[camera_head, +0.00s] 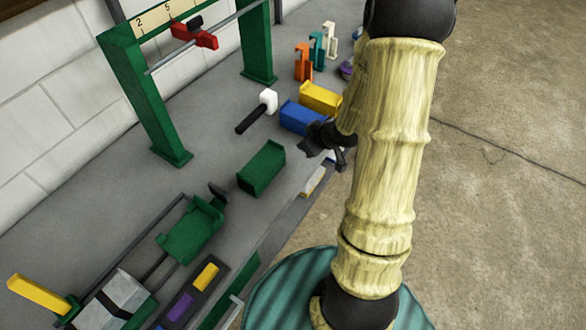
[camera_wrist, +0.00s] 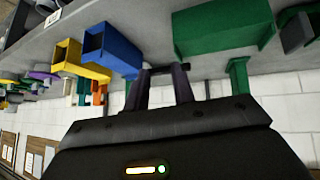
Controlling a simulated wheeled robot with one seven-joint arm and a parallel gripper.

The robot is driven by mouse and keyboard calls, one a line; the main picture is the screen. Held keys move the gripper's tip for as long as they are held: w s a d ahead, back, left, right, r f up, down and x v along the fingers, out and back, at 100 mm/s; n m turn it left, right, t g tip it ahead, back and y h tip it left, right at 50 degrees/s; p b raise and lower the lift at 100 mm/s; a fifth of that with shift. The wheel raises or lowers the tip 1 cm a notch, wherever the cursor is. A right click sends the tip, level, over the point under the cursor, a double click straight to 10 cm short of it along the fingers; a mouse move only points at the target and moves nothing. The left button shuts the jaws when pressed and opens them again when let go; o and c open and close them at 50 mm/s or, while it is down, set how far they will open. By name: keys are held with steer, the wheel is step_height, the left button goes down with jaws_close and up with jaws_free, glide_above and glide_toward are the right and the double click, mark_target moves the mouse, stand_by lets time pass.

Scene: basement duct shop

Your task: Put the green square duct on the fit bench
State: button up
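The green square duct (camera_head: 262,167) lies on the grey bench top (camera_head: 215,130), apart from my gripper. It also shows in the upside-down wrist view (camera_wrist: 222,30), ahead and to the right of the fingers. My gripper (camera_head: 322,140) is above the bench's front edge, by the blue duct (camera_head: 302,118). In the wrist view its two dark fingers (camera_wrist: 163,78) stand apart, with no duct between them. The forearm partly hides the gripper in the head view. No label shows which surface is the fit bench.
A yellow duct (camera_head: 321,98) lies behind the blue one. A white-headed mallet (camera_head: 258,111) lies nearby. A green gantry (camera_head: 147,92) stands at the back; a green fixture (camera_head: 190,232) sits at front left. Bare bench surrounds the green duct's left side.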

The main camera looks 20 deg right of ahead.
steer(key=s+a+r+m+g+h, duration=0.1)
steer(key=s+a+r+m+g, duration=0.1)
steer(key=s+a+r, duration=0.2)
steer(key=s+a+r+m+g+h, duration=0.1)
steer(key=s+a+r+m+g, duration=0.2)
steer(key=s, duration=0.7)
steer(key=a+r, duration=0.2)
steer(key=a, duration=0.1)
steer(key=shift+s, duration=0.4)
